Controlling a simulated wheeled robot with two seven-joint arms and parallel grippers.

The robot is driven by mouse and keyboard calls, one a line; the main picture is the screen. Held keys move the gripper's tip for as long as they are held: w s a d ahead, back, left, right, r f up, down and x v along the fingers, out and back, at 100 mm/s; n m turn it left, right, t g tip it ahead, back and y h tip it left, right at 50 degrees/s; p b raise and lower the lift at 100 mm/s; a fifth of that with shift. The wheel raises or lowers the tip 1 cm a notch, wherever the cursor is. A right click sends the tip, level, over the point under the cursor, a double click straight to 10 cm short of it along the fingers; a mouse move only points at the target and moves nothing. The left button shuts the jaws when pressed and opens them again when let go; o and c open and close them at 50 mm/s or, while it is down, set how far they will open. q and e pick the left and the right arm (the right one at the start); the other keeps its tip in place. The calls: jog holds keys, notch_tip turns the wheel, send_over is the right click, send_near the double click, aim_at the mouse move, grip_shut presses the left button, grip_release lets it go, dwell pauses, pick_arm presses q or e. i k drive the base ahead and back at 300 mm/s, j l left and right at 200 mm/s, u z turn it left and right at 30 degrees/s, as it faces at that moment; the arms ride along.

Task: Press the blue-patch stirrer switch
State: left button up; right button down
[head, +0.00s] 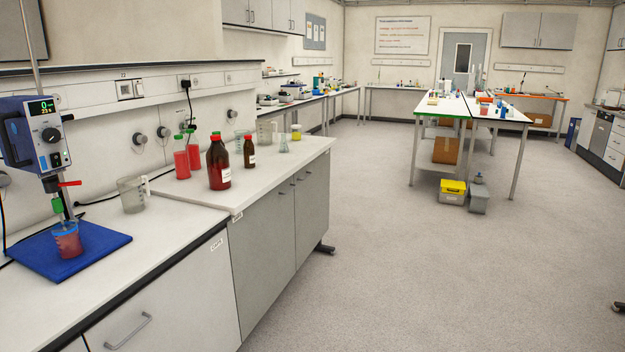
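An overhead stirrer (35,140) with a blue housing and grey front stands at the left edge of the head view. Its lit display (41,107) shows a green 0 on top with smaller digits below. A dark round knob (50,135) sits under the display, with small controls (56,159) below it. A beaker of red liquid (67,241) stands under the stirrer on a blue base (105,245). Neither of my grippers is in view.
A glass beaker (132,194) stands right of the stirrer. Red-capped brown bottles (219,165), red-liquid bottles (181,160) and glassware stand farther along the bench. The bench front (165,315) has drawers. Open floor (400,260) lies to the right, with a white table (470,106) beyond.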

aim_at(56, 158)
jog(key=u, duration=1.4)
